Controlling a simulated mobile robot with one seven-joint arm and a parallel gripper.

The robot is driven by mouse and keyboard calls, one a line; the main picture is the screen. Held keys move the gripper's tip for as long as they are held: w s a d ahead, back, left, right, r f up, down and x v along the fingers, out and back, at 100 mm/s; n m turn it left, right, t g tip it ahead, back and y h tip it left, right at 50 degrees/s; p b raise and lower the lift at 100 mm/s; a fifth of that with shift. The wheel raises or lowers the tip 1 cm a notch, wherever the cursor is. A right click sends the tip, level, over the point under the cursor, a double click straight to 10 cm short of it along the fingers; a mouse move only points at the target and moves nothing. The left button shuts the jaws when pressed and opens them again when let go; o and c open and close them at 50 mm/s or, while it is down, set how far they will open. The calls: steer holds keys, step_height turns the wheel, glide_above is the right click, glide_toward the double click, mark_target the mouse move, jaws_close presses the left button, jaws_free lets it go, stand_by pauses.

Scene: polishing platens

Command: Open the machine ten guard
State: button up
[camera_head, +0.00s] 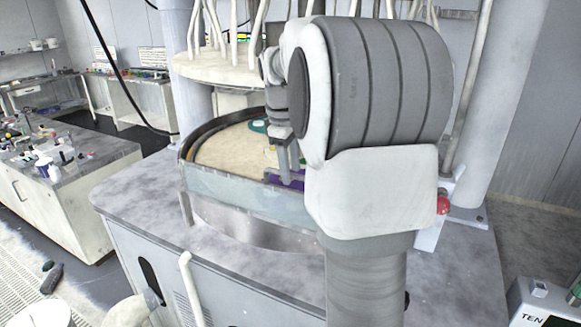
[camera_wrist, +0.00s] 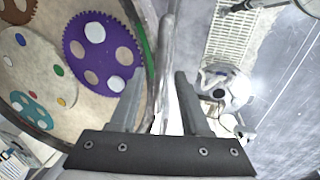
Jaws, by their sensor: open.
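The machine ten guard (camera_head: 235,196) is a pale, see-through curved panel. It stands upright along the near side of the round polishing platen (camera_head: 225,152) in the head view. My gripper (camera_head: 290,172) is at the guard's upper edge, right of its middle, partly hidden by my arm. In the wrist view my gripper (camera_wrist: 160,88) is open, its two fingers apart. A grey upright strip (camera_wrist: 167,48), seemingly the guard's edge or handle, lies between the fingers. I cannot tell whether either finger touches it. The guard's right part is hidden behind my arm.
A purple toothed carrier (camera_wrist: 100,52) and a teal one (camera_wrist: 30,108) lie on the platen. An upper plate (camera_head: 215,69) with hoses hangs above. A red button (camera_head: 443,205) is at the right. A box marked TEN (camera_head: 532,318) is at bottom right. A cluttered bench (camera_head: 95,150) stands left.

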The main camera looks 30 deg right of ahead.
jaws_close()
stand_by(1.4)
